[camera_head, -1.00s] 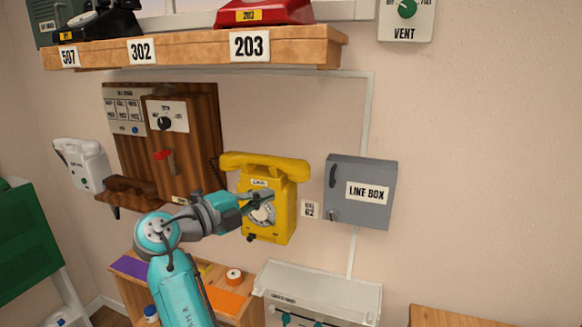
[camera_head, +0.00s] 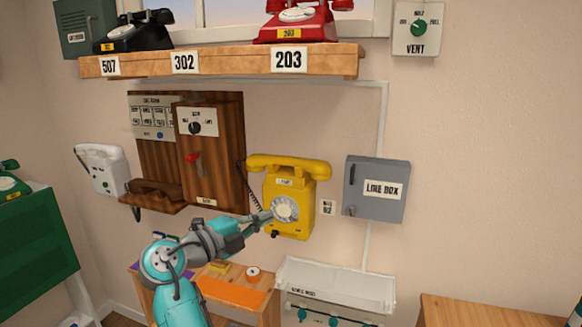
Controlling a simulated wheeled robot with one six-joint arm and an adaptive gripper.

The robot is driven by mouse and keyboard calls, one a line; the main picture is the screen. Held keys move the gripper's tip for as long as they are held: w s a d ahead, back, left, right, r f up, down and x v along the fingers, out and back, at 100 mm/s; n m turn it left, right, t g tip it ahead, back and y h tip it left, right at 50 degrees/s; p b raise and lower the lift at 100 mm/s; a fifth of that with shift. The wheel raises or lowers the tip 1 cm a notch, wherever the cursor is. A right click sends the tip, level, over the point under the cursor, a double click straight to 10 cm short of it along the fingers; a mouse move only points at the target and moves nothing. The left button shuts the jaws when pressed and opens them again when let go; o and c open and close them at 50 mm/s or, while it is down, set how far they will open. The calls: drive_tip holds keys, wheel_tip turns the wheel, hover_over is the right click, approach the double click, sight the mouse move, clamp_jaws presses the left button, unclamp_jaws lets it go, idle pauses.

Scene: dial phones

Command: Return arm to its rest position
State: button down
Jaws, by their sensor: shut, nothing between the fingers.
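My arm, teal and grey, reaches up from the bottom left of the head view. My gripper (camera_head: 266,216) is shut and holds nothing. Its tip is just left of the rotary dial of the yellow wall phone (camera_head: 290,190), overlapping its lower left edge in the picture. I cannot tell whether it touches the phone. The phone's handset lies across its top, and a coiled black cord hangs at its left.
A wooden shelf (camera_head: 225,62) above carries a black phone (camera_head: 135,31) and a red phone (camera_head: 297,20). The wooden wall phone (camera_head: 210,155) hangs left, the grey line box (camera_head: 377,189) right. Below are a low wooden shelf (camera_head: 232,292) and a white unit (camera_head: 335,284).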

drive_tip(key=s+d+f+n+t+y, duration=0.1)
drive_tip(key=d+f+n+y, duration=0.3)
drive_tip(key=f, duration=0.8)
drive_tip(key=s+d+f+n+t+y, duration=0.1)
drive_tip(key=d+f+n, duration=0.45)
drive_tip(key=f, duration=0.65)
drive_tip(key=s+d+f+n+y, duration=0.3)
drive_tip(key=s+d+f+n, duration=0.15)
drive_tip(key=s+f, duration=0.4)
drive_tip(key=s+d+f+n+y, duration=0.25)
drive_tip(key=s+f+n, duration=0.25)
drive_tip(key=s+f, duration=0.3)
drive_tip(key=s+d+f+n+g+y, duration=0.1)
drive_tip(key=s+d+f+n, duration=0.15)
drive_tip(key=s, duration=0.75)
drive_tip(key=s+d+f+n+y, duration=0.1)
drive_tip(key=s+d+n+y, duration=0.15)
drive_tip(key=s, duration=0.65)
drive_tip(key=s+d+r, duration=0.1)
drive_tip(key=s+r, duration=0.6)
drive_tip(key=s, duration=0.2)
drive_tip(key=s+d+r+n+t+h, duration=0.1)
drive_tip(key=s+d+r, duration=0.1)
drive_tip(key=s+r, duration=0.5)
drive_tip(key=s, duration=0.3)
drive_tip(key=shift+s+d, duration=0.15)
drive_tip(key=shift+d, duration=0.15)
